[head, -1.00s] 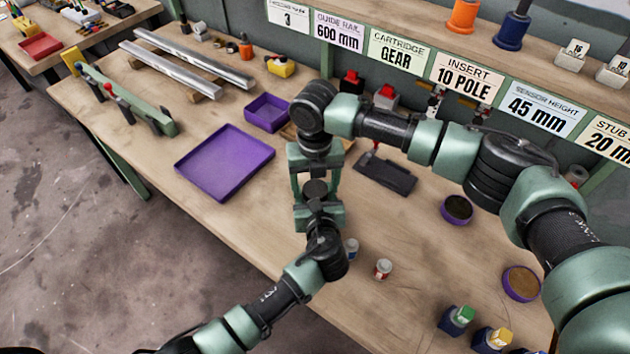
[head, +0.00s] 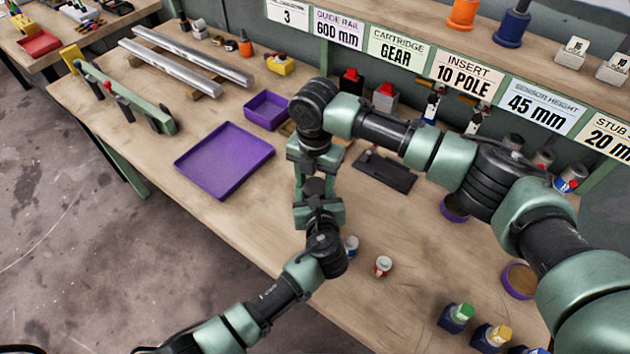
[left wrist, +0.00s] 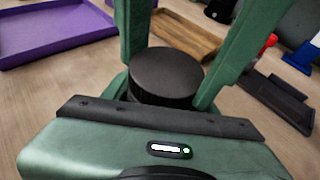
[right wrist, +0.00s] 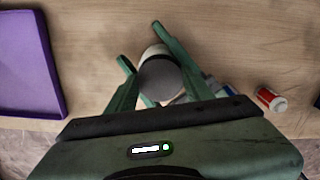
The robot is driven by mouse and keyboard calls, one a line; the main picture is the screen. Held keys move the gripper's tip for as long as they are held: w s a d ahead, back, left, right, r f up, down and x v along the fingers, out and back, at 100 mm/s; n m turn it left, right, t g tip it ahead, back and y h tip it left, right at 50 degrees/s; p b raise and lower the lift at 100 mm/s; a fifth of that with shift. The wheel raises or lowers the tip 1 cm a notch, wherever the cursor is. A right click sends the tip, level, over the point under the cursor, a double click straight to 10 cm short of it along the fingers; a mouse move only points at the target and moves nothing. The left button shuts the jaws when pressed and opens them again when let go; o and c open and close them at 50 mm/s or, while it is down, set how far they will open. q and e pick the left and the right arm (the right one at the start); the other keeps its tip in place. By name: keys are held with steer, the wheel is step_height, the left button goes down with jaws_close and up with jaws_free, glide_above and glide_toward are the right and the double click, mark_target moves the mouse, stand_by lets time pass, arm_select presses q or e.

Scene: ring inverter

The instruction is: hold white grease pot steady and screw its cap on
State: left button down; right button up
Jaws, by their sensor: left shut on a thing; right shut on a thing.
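My two grippers meet above the bench in the middle of the head view. My right gripper (head: 313,182) comes down from above, and my left gripper (head: 320,211) is just below it. Between them is a dark round disc (head: 314,188), which looks like the cap; it also shows in the left wrist view (left wrist: 165,73), between green fingers. The right wrist view shows the white pot (right wrist: 155,52) as a short white cylinder beyond a grey round face, between fingers. The fingers hide the contact and the thread.
Two small cans, one blue and white (head: 351,246) and one red and white (head: 383,266), stand right of the grippers. A purple tray (head: 225,160) and smaller purple bin (head: 267,110) lie to the left. A black holder (head: 385,171) lies behind.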

steer(key=o, duration=1.4)
steer(key=shift+o, duration=0.7)
steer(key=shift+r, duration=2.3)
steer(key=shift+c, duration=0.3)
